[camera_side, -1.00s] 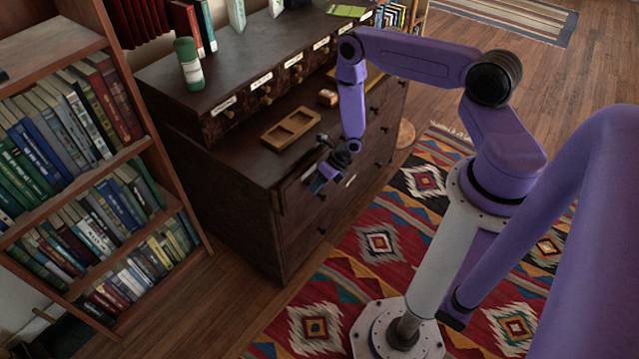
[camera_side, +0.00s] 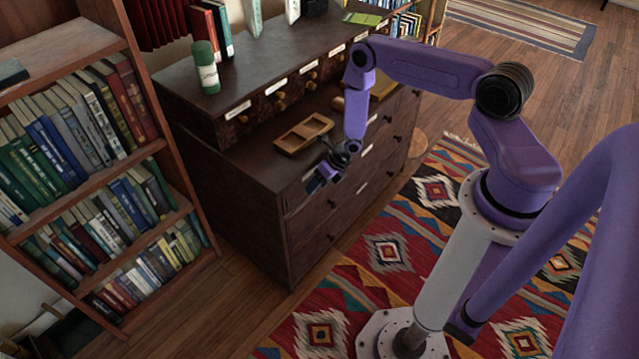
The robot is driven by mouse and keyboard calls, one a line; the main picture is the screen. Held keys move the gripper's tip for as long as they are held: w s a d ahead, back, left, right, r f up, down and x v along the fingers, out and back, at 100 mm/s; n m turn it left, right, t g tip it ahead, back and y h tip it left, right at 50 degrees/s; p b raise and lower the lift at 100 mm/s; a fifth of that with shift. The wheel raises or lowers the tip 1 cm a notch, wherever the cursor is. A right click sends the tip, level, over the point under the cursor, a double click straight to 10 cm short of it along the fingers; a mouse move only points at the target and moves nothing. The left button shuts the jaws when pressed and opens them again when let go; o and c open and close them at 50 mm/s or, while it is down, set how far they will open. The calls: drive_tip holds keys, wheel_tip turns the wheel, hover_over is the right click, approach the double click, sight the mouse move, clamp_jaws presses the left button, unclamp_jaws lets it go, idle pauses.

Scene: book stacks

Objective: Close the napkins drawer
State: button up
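A dark wooden cabinet (camera_side: 235,200) stands in the middle, with a row of small labelled drawers (camera_side: 292,92) along its raised back and larger drawers in its front. My gripper (camera_side: 330,172) is at the front of the top large drawer (camera_side: 304,187), near its left end. That drawer front looks about level with the cabinet face, though my gripper partly hides it. The label writing is too small to read, so I cannot tell which drawer is for napkins. The gripper's fingers are too small and dark to tell open from shut.
A wooden tray (camera_side: 303,133) lies on the cabinet's lower top. A green and white cylinder (camera_side: 206,68) and books stand on the upper ledge. A full bookcase (camera_side: 165,155) stands at the left. A patterned rug (camera_side: 372,285) covers the floor in front.

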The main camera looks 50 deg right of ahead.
drive_tip(key=v, duration=1.7)
drive_tip(key=shift+r, duration=0.2)
drive_tip(key=s+a+r+m+g+h, duration=0.1)
drive_tip(key=s+a+r+m, duration=0.1)
drive_tip(key=a+r+m, duration=0.6)
drive_tip(key=s+a+r+m+g+h, duration=0.1)
drive_tip(key=s+a+r+m+h, duration=0.2)
drive_tip(key=a+r, duration=0.5)
drive_tip(key=s+r+m+g, duration=0.1)
drive_tip(key=s+r+m, duration=0.4)
drive_tip(key=s, duration=0.5)
drive_tip(key=s+r+m+g+y, duration=0.1)
drive_tip(key=s+r+m, duration=0.5)
drive_tip(key=s, duration=0.3)
drive_tip(key=shift+s+a+r+m, duration=0.2)
drive_tip(key=shift+s+r+m, duration=0.15)
drive_tip(key=shift+r, duration=0.45)
